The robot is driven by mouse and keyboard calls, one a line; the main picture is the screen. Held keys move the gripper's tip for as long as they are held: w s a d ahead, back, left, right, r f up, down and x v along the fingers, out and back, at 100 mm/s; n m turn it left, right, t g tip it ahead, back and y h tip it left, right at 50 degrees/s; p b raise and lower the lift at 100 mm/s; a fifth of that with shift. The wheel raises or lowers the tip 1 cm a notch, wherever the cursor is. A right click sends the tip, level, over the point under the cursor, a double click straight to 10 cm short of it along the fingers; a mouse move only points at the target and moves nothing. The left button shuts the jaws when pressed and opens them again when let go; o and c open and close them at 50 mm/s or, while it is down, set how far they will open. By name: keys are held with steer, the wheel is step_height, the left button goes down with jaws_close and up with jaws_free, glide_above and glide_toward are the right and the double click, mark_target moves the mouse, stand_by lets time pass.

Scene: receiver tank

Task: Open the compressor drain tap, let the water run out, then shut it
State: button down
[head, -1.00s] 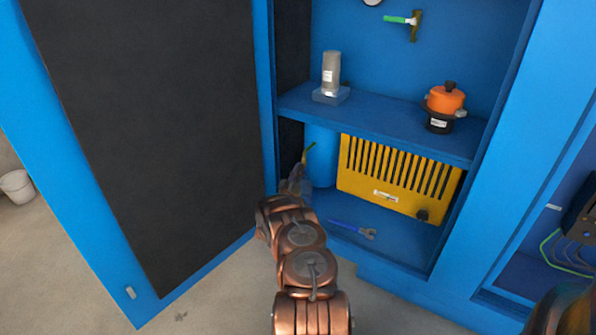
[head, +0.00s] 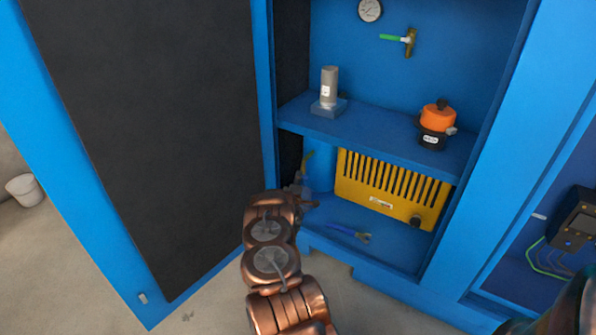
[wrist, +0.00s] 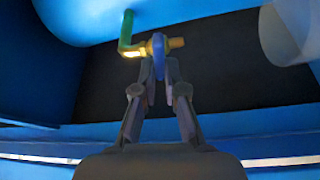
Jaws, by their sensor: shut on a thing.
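The drain tap (wrist: 176,43) shows in the wrist view as a brass body with a blue handle (wrist: 158,43) and a green pipe (wrist: 127,28), below the rounded blue tank (wrist: 85,18). My gripper (wrist: 159,68) is shut on the blue handle, one finger on each side. No running water is visible. In the head view the tank (head: 320,170) stands low in the blue cabinet's left corner, and my gripper (head: 301,190) is beside it, small and partly hidden by my arm. The tap's outlet is hard to make out there.
A yellow slotted panel (head: 350,188) stands right of the tank. A blue-handled tool (head: 342,229) lies on the cabinet floor. The shelf above (head: 375,135) bears a grey cylinder (head: 329,85) and an orange-topped unit (head: 437,117). A pale round thing (wrist: 288,32) is right of the tap.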

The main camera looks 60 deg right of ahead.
steer(key=n+p, duration=0.1)
steer(key=n+y+p, duration=0.1)
steer(key=p, duration=0.1)
steer(key=shift+r+n, duration=0.25)
steer(key=shift+n, duration=0.05)
steer(key=shift+f+p, duration=0.15)
steer(key=shift+p, duration=0.2)
steer(key=c, duration=1.2)
jaws_free()
steer(key=shift+c, duration=0.2)
steer(key=shift+a, duration=0.1)
steer(key=v, duration=1.2)
